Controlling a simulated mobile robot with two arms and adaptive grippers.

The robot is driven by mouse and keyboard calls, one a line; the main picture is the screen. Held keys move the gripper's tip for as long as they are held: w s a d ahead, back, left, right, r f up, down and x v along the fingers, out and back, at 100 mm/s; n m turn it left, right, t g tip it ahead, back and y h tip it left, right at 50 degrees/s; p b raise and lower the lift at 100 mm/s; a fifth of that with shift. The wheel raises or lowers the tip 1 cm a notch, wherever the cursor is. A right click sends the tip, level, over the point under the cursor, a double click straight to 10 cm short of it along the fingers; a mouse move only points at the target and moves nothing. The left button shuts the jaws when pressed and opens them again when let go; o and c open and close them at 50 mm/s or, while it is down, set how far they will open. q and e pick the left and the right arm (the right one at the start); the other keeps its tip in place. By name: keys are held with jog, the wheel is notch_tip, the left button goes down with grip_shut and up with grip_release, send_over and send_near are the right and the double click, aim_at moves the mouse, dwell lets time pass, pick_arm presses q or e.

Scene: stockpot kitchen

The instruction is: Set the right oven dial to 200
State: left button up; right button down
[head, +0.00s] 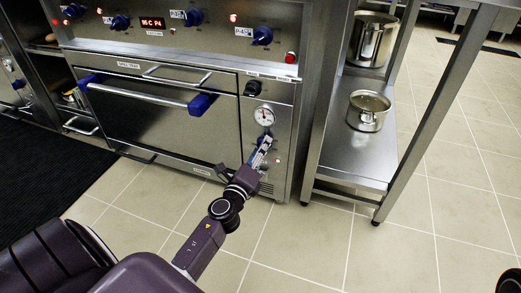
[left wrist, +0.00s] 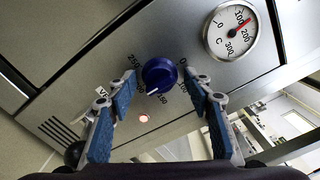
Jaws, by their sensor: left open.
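The blue oven dial (left wrist: 160,73) is on the steel panel in the left wrist view, below and left of a round gauge (left wrist: 230,32). Its white pointer mark faces down and slightly left, near the 150 marking; the exact reading is hard to tell. Some of the printed scale is hidden. My left gripper (left wrist: 159,84) is open, its blue-padded fingers on either side of the dial; I cannot tell whether they touch it. In the head view my left gripper (head: 263,148) is low on the oven's right panel, under the gauge, and covers the dial. My right gripper is not in view.
The oven door (head: 165,115) is shut, its bar handle blue-ended. A black knob (head: 252,88) sits above the gauge. Several blue knobs line the upper panel. A steel shelf unit (head: 370,166) with two pots stands to the right. The tiled floor in front is clear.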

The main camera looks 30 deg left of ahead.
pick_arm(q)
jog(key=v, duration=1.2)
jog(key=shift+f, duration=0.1)
